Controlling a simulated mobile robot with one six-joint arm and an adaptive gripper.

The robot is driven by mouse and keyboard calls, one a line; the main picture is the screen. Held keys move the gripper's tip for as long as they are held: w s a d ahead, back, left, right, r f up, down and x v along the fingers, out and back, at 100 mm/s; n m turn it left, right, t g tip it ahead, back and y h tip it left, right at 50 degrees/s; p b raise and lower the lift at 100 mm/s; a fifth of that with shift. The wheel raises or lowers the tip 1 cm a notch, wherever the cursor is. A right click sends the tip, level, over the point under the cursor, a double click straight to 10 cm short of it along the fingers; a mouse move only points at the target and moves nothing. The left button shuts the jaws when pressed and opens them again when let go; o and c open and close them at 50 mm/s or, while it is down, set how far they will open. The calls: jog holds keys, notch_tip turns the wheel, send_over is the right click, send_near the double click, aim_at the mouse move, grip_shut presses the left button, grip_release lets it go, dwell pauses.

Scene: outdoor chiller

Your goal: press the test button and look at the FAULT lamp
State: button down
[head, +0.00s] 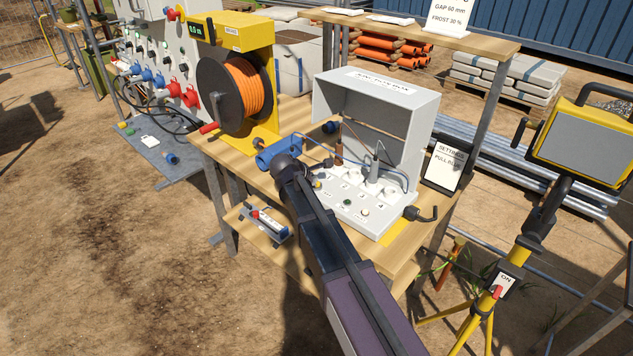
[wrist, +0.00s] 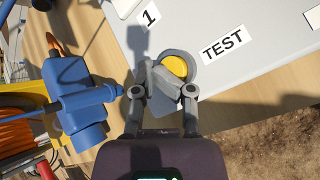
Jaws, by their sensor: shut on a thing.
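The junction box (head: 333,110) stands open on the wooden bench, with a pale front panel (head: 376,222) holding small round parts. The yellow test button (wrist: 174,67) sits in a grey ring beside the TEST label. My gripper (wrist: 162,84) is over its lower left edge and hides part of it; I cannot tell whether the cap is pressed. The fingers are shut on what looks like a small grey piece, hard to tell from the fingertips. A green round part (head: 347,202) and a pale one (head: 365,211) show; I cannot read which is the FAULT lamp.
A blue connector (wrist: 85,110) lies close left of my gripper. The yellow cable reel stand (head: 262,45) with orange cable is behind it. A settings card (head: 444,165) stands right of the box.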

aim_at(370, 211)
notch_tip(370, 211, up, 6)
jog(key=p, duration=0.6)
dwell(0.4)
jog(key=shift+d, duration=0.1)
